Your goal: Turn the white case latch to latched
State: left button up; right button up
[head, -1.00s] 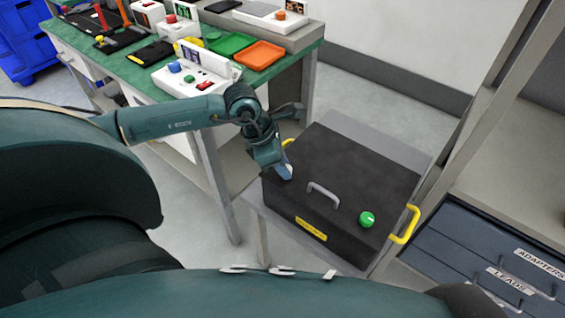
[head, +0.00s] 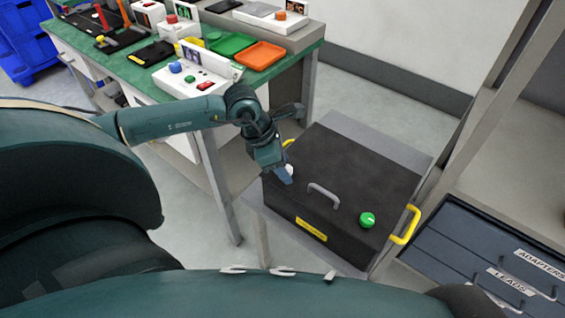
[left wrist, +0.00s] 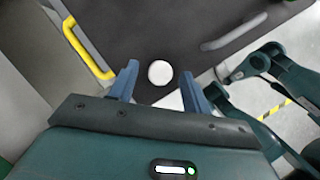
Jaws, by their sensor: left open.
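The black case (head: 340,170) sits on a grey stand with its lid closed. Its white latch (head: 289,169) is a round knob at the lid's left side, partly hidden by my left gripper in the head view. My left gripper (head: 286,176) is open over that corner of the lid. In the left wrist view the white latch (left wrist: 160,72) shows between and just beyond the two blue fingertips (left wrist: 160,80), apart from both. A green knob (head: 367,219) with a pale mark is at the lid's near right. My right gripper is not in view.
A grey lid handle (head: 323,194) stands between the two knobs. Yellow side handles (head: 405,225) stick out from the case. The green workbench (head: 130,70) with devices and trays is behind left. A rack post and drawers (head: 490,255) stand close on the right.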

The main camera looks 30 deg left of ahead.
pick_arm(q)
jog(key=shift+r, duration=0.15)
jog(key=v, duration=1.3)
jog(key=shift+s, duration=0.15)
